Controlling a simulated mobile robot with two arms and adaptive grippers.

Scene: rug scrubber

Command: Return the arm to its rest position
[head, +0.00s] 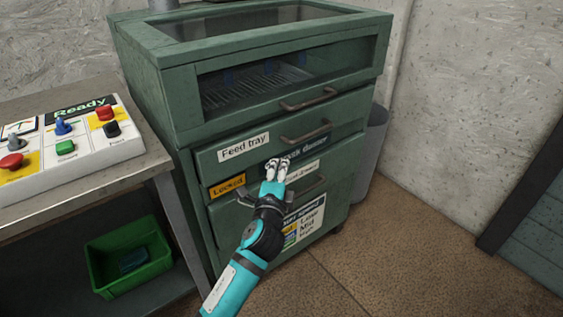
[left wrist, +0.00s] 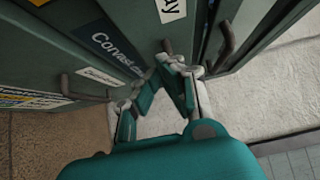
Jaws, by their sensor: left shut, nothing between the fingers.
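My left arm (head: 234,284) reaches up from the bottom of the head view, teal with a black wrist. My left gripper (head: 276,167) is shut and empty, in front of the green cabinet's (head: 187,120) drawer fronts. It lies over the area below the "Feed tray" label (head: 243,147) and hides part of the labels and a handle behind it. In the left wrist view the gripper (left wrist: 150,75) shows close to the drawer handles (left wrist: 168,47); I cannot tell whether it touches them. My right gripper is not in view.
A control panel (head: 62,146) with coloured buttons and levers lies on a table (head: 115,172) at the left. A green bin (head: 130,257) sits on the shelf below. A grey bin (head: 372,150) stands behind the cabinet. The brown floor (head: 420,255) at the right is clear.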

